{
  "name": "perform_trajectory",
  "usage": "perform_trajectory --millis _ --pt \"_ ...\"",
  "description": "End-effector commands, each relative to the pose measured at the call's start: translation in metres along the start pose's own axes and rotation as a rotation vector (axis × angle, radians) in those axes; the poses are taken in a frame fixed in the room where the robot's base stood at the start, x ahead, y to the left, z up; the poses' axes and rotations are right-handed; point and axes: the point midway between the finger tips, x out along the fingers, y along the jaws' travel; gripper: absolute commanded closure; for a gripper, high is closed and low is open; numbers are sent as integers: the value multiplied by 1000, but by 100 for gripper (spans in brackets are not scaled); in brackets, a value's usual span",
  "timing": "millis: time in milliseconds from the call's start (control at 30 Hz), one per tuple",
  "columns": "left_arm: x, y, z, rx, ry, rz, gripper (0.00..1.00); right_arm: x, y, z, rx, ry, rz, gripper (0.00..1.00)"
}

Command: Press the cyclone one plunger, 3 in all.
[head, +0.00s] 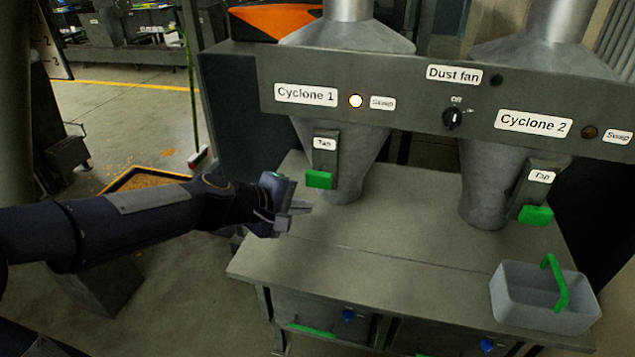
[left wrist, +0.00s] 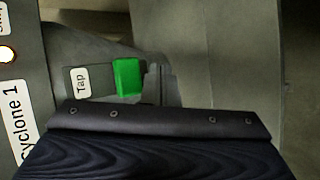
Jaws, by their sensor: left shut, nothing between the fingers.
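The cyclone one plunger is a green block (head: 319,179) under a "Tap" label on the front of the left grey cone (head: 352,150). It also shows in the left wrist view (left wrist: 127,77), beside its label. My left gripper (head: 303,207) is shut and empty, just below and left of the plunger in the head view. In the left wrist view the fingertips (left wrist: 158,84) appear right beside the green block; I cannot tell whether they touch it. The lamp (head: 356,101) beside the "Cyclone 1" label is lit white. My right gripper is not in view.
The cyclone two cone (head: 485,185) has its own green plunger (head: 536,215), and its lamp (head: 590,132) is dark. A grey bin with a green handle (head: 540,300) stands at the right of the bench (head: 400,235). A dust fan knob (head: 452,118) is on the panel.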

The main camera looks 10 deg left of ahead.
Motion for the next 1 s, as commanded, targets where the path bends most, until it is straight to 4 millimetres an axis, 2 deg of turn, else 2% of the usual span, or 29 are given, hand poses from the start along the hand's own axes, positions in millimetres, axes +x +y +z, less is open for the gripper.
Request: perform_trajectory --millis 367,633,1000 --pt "0 -1 0 0 0 1 100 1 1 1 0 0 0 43" --pt "-22 -20 17 0 -1 4 100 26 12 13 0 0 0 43" --pt "-27 -19 20 0 0 0 100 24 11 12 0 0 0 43"
